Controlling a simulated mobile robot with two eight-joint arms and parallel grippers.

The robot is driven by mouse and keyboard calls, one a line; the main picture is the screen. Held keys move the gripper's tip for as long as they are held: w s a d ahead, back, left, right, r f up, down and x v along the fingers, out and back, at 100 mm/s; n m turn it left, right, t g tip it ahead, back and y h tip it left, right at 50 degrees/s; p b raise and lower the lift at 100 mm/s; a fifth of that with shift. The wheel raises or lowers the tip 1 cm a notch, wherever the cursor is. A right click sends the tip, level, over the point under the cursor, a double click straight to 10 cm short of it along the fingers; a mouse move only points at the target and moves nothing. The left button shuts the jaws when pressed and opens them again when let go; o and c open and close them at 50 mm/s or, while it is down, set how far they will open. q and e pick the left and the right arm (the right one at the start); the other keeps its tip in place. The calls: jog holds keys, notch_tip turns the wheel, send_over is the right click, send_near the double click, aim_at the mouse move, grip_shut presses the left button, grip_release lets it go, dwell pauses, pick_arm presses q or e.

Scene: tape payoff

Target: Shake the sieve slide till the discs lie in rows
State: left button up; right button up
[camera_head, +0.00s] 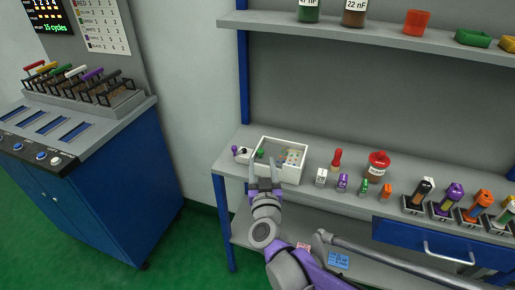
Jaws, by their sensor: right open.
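A white-walled open box (303,165) that looks like the sieve slide stands at the left end of the grey bench. Its light floor carries small discs (291,157), too small to tell whether they lie in rows, and a green piece (261,153) lies near its left side. A small purple knob (235,149) sticks out at the left of the box. My right gripper (265,174) is open and empty at the near left side of the box, its fingers pointing away from me. I cannot tell whether it touches the box. My left gripper is out of view.
On the bench (226,166) to the right stand a red dropper-like piece (337,158), a red-lidded jar (378,165) and several small coloured bottles. A shelf (350,35) with jars and cups runs above. A blue cabinet (125,190) with coloured levers stands left, across a floor gap.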

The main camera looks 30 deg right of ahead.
aim_at(260, 144)
jog(key=b+x, duration=0.1)
jog(key=x, duration=0.8)
jog(key=shift+w+d, duration=0.15)
jog(key=shift+w, duration=0.05)
grip_shut()
dwell(1.1)
